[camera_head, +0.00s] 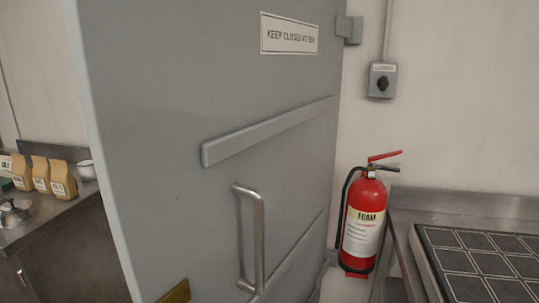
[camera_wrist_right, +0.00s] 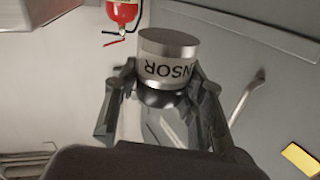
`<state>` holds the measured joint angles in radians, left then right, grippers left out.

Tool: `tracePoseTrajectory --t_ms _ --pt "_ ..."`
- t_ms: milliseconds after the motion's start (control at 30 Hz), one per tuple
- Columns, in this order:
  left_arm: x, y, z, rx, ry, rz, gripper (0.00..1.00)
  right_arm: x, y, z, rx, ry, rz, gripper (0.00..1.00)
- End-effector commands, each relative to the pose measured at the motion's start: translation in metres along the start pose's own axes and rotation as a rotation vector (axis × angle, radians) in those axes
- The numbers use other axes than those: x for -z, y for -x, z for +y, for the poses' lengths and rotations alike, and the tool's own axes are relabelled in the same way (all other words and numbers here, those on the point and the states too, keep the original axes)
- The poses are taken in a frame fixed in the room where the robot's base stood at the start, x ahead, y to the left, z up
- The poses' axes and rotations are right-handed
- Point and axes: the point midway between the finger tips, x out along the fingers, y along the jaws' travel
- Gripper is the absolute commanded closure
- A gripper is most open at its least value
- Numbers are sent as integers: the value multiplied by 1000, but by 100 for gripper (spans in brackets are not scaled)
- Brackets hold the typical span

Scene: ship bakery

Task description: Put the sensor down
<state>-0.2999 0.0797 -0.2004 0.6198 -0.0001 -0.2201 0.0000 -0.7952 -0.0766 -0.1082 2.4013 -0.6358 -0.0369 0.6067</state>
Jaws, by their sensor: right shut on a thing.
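The sensor (camera_wrist_right: 168,50) is a short cylinder with a metal top and a white band with black lettering; part of the word shows upside down in the right wrist view. My right gripper (camera_wrist_right: 163,88) is shut on the sensor, one finger on each side of its dark lower part. The lower end of the sensor is partly hidden by the gripper. Neither gripper nor the sensor shows in the head view. My left gripper is not in view.
A grey door (camera_head: 160,130) with a handle (camera_head: 258,240) fills the middle. A red extinguisher (camera_head: 364,215) hangs right of it. A dark tiled top (camera_head: 480,262) is at right. A left counter (camera_head: 50,215) holds paper bags (camera_head: 41,174) and a metal pot (camera_head: 12,213).

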Motion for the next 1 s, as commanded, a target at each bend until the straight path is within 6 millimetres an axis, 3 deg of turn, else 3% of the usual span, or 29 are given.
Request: tracePoseTrajectory --t_ms 467,1000 --pt "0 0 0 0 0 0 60 2 -2 -4 24 0 3 100" --pt "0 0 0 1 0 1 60 13 -28 -60 377 5 -31 100"
